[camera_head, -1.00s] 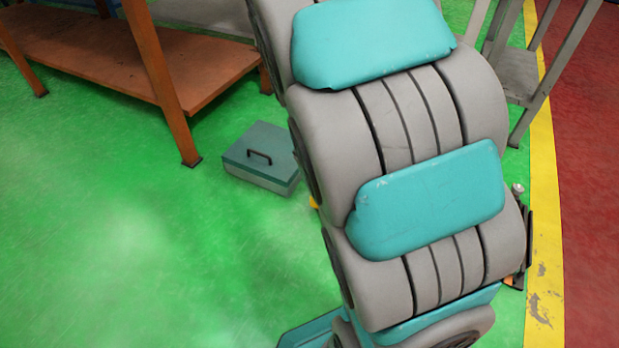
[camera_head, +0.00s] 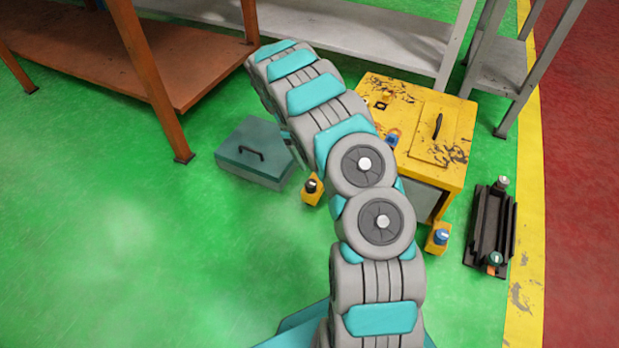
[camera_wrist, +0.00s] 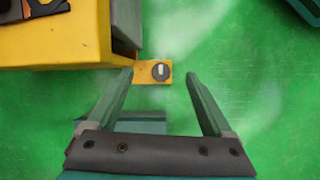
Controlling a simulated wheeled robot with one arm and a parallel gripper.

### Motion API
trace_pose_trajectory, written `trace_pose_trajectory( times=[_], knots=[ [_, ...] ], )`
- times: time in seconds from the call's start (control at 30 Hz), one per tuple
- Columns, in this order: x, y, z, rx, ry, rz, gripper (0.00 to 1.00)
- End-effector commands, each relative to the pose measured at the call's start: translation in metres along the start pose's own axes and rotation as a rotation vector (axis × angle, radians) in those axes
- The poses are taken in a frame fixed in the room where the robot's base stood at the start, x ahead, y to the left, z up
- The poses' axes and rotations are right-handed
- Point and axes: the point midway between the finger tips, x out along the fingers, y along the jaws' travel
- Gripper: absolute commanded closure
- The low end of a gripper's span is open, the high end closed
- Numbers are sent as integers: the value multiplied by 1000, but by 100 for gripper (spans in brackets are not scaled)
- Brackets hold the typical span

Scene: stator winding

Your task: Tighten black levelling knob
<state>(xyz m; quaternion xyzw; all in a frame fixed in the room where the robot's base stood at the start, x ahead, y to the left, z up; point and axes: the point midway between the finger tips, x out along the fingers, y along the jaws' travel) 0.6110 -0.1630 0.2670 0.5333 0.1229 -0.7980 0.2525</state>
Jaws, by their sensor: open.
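The black levelling knob (camera_head: 311,185) sits on a small yellow foot (camera_head: 311,197) at the left side of the yellow cabinet (camera_head: 446,120). In the wrist view the knob (camera_wrist: 160,72) is round and dark with a pale bar across its top. My gripper (camera_wrist: 160,75) is open, with one finger to each side of the knob in that view. The fingers look apart from the knob, and their height above it cannot be told. In the head view my gripper (camera_head: 297,152) is mostly hidden by my arm, up and left of the knob.
A teal box with a handle (camera_head: 252,155) stands left of the knob. Another foot with a blue knob (camera_head: 440,237) is at the cabinet's front right. A black slotted fixture (camera_head: 491,228) lies further right. An orange shelf (camera_head: 180,70) stands at the back left. Green floor is clear in front.

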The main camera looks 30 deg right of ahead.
Motion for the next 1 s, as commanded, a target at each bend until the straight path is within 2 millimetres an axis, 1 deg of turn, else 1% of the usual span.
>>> trace_pose_trajectory(
  times=[0.1,0.2,0.3,0.57,0.67,0.9,1.0],
  knots=[
    [20,-1,-20,-54,5,-15,15],
    [31,-1,-33,-86,16,-22,15],
    [40,-3,-41,-108,20,-29,15],
    [54,-4,-46,-119,24,-30,15],
    [66,-4,-46,-119,24,-30,15],
    [104,-6,-47,-119,24,-32,15],
    [115,-6,-47,-118,24,-32,15]
  ],
)
